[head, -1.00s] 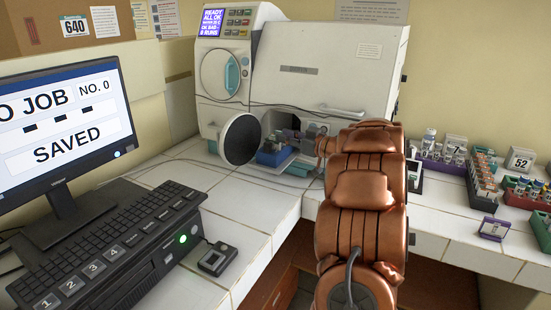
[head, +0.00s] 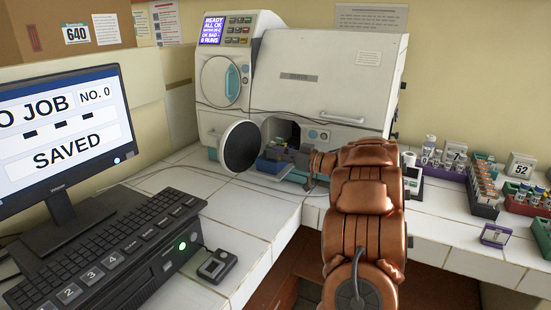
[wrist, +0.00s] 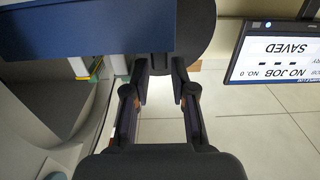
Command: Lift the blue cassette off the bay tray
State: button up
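The blue cassette (head: 272,165) sits on the bay tray (head: 268,174) at the open round port of the white incubator. In the wrist view a large blue face of what appears to be the cassette (wrist: 75,30) fills the upper left. The fingertips are close to the dark lower right edge of the blue body, and contact cannot be made out. In the head view my gripper (head: 298,155) is just right of the cassette, partly hidden by my arm.
The round black door (head: 240,147) stands open left of the cassette. The incubator (head: 325,85) rises behind. A monitor (head: 60,135) and keyboard (head: 105,245) are at left. Racks of vials (head: 483,190) stand at right. The tiled counter (head: 250,210) in front is clear.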

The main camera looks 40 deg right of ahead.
jog(key=shift+w+a, duration=0.2)
jog(key=shift+w, duration=0.5)
grip_shut()
